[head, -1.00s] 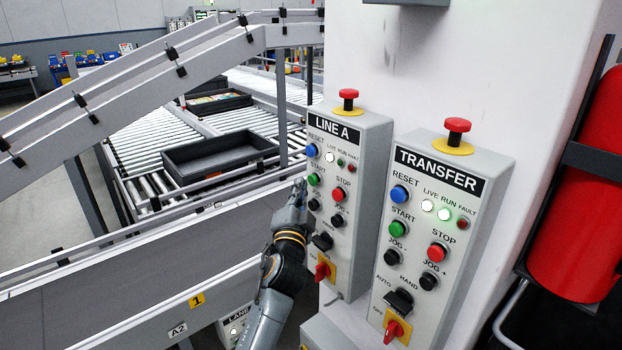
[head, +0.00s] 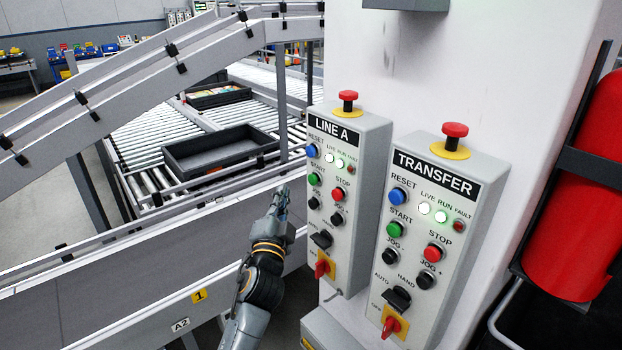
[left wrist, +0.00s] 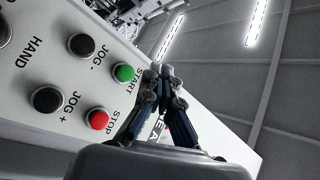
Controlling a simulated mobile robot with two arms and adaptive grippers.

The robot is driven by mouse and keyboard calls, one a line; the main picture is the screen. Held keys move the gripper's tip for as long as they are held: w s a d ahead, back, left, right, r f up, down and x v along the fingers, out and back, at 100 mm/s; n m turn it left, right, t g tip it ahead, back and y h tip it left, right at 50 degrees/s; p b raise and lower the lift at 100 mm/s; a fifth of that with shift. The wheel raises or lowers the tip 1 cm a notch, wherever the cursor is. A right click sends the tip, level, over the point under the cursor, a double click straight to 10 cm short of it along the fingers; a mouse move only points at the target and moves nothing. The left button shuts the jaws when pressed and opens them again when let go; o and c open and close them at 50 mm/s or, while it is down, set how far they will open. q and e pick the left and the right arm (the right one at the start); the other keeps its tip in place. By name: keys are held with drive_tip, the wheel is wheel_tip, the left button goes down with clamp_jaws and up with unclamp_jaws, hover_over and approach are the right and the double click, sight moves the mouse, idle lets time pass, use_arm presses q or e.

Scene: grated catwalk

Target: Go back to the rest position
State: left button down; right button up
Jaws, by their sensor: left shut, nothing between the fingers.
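My left gripper (head: 281,193) is shut and empty in the head view. It is in the air just left of the LINE A panel (head: 345,222), apart from its buttons. In the left wrist view the closed fingertips (left wrist: 161,72) show in front of a panel face with a green START button (left wrist: 124,73) and a red STOP button (left wrist: 97,119). On LINE A the LIVE and RUN lamps (head: 339,162) are lit white-green. My right gripper is in neither view.
The TRANSFER panel (head: 425,240) stands right of LINE A, with LIVE and RUN lit. A red cylinder (head: 580,200) is at the far right. A conveyor side rail (head: 130,275) runs left of my arm. A dark tray (head: 220,155) sits on the rollers behind.

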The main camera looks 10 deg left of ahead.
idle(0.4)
use_arm(q)
drive_tip(key=s+f+n+g+h+b, duration=0.1)
drive_tip(key=s+f+g, duration=0.3)
drive_tip(key=f, duration=1.2)
drive_tip(key=s+d+f+n+g+b, duration=0.15)
drive_tip(key=s+f, duration=0.35)
drive_tip(key=f, duration=1.2)
drive_tip(key=s+f+g+h+b, duration=0.1)
drive_tip(key=s+f+g, duration=0.35)
drive_tip(key=f, duration=1.15)
drive_tip(key=s+a+f+n+g+b, duration=0.2)
drive_tip(key=s+f+n+g, duration=0.15)
drive_tip(key=s+f, duration=1.45)
drive_tip(key=s+a+f+n+g+b, duration=0.1)
drive_tip(key=s+f+g, duration=0.2)
drive_tip(key=s, duration=1)
drive_tip(key=s+a+f+n+g+b, duration=0.1)
drive_tip(key=s+f+g, duration=0.2)
drive_tip(key=s, duration=1.1)
wheel_tip(320, 180, down, 3)
drive_tip(key=shift+a+f, duration=0.15)
drive_tip(key=shift+a, duration=0.1)
